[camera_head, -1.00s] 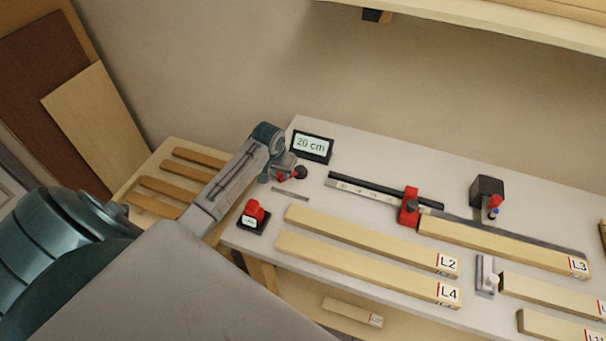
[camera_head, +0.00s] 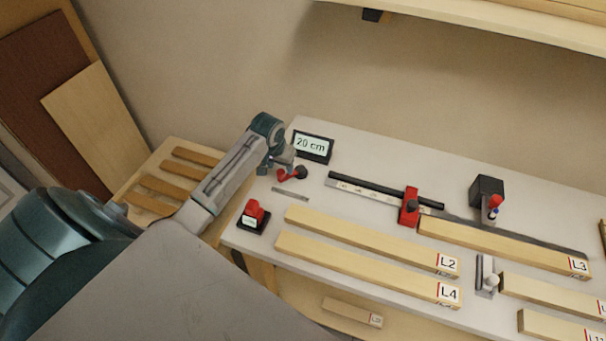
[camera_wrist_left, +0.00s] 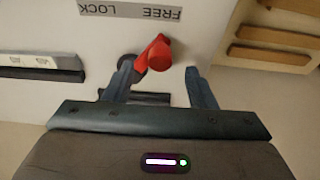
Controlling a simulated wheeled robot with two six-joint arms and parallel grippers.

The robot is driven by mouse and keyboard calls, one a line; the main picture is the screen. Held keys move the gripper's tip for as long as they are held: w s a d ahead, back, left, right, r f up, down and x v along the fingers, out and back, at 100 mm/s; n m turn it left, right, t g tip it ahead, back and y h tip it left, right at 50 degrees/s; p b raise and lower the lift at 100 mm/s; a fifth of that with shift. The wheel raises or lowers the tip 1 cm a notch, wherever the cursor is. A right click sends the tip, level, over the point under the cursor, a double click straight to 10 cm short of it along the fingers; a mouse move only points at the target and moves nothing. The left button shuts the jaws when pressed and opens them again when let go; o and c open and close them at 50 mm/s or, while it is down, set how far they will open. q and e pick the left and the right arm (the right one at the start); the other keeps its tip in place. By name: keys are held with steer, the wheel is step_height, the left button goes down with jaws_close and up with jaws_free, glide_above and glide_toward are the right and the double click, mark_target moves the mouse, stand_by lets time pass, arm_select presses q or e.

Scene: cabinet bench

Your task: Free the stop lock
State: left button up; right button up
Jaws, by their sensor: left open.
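The stop lock is a red lever (camera_head: 288,175) beside a dark round knob (camera_head: 301,172), near the bench's left end below the display. In the left wrist view the red lever (camera_wrist_left: 154,54) shows close up, next to an upside-down plate (camera_wrist_left: 130,10) reading FREE and LOCK. My left gripper (camera_wrist_left: 159,70) is open, with its fingers on either side of the lever's rounded red end; I cannot tell whether they touch it. In the head view its fingers are largely hidden by the wrist. My right gripper is not in view.
A display (camera_head: 312,146) reads 20 cm. A rail with a red sliding stop (camera_head: 409,206) lies to the right. A red button (camera_head: 254,212) stands on a black base at the front left. Wooden strips L2 (camera_head: 365,238), L4 (camera_head: 360,268) and L3 (camera_head: 500,245) lie on the bench.

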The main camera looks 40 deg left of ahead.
arm_select(q)
steer(key=shift+r, duration=3.05)
